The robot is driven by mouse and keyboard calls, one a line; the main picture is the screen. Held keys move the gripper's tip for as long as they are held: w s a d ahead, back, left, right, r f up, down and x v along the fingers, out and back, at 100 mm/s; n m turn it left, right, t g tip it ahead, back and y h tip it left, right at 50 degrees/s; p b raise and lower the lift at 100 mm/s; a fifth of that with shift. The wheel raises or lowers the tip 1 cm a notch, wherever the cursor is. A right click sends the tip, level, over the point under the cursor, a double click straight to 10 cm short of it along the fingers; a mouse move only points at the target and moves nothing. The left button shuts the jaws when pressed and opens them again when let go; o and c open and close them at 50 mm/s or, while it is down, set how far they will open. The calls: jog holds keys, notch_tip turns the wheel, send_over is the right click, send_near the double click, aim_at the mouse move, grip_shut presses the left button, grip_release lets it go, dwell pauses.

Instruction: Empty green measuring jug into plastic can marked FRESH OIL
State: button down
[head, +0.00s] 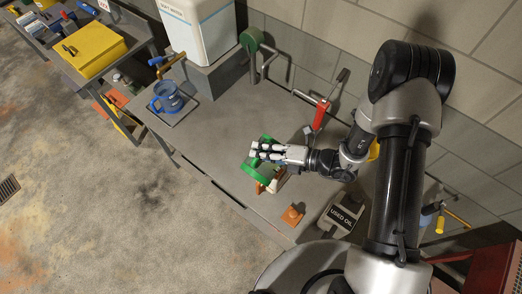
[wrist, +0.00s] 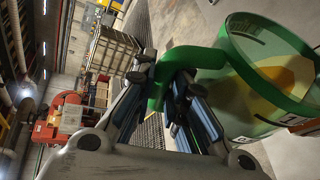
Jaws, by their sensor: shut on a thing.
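My gripper (head: 256,152) is shut on the green handle of the green measuring jug (head: 258,172) above the grey bench. In the wrist view, the jug (wrist: 232,100) is at the right with its handle between the fingers (wrist: 172,98). The jug is see-through with a green rim, and yellow-amber liquid shows inside. It looks tilted in the wrist view, but that camera is itself turned. No label reading FRESH OIL can be read. A small whitish and orange thing (head: 275,181) shows beside the jug, partly hidden; I cannot tell what it is.
A grey can marked USED OIL (head: 343,214) stands at the bench's near right. A small orange piece (head: 292,215) lies left of it. A blue jug (head: 167,97) and a large white container (head: 200,32) are at the far left. The bench (head: 212,135) is clear between.

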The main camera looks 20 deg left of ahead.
aim_at(272, 142)
jog(key=shift+w+d+f+m+g+y+b, duration=0.15)
jog(key=shift+w+m+b, duration=0.15)
jog(key=shift+w, duration=0.2)
jog(key=shift+w+d+r+m+g+y+b, duration=0.1)
jog(key=shift+w+d+m+b, duration=0.15)
jog(key=shift+w, duration=0.25)
jog(key=shift+w+d+f+m+g+y+b, duration=0.1)
jog(key=shift+w+m+g+y+b, duration=0.05)
jog(key=shift+w+m, duration=0.3)
dwell(1.9)
jog(key=shift+w+d+f+m+y+b, duration=0.15)
jog(key=shift+w+m+b, duration=0.05)
jog(key=shift+w+b, duration=0.2)
jog(key=shift+w+d+f+m+y+b, duration=0.15)
jog(key=shift+w+m+b, duration=0.1)
jog(key=shift+w, duration=0.2)
dwell(0.7)
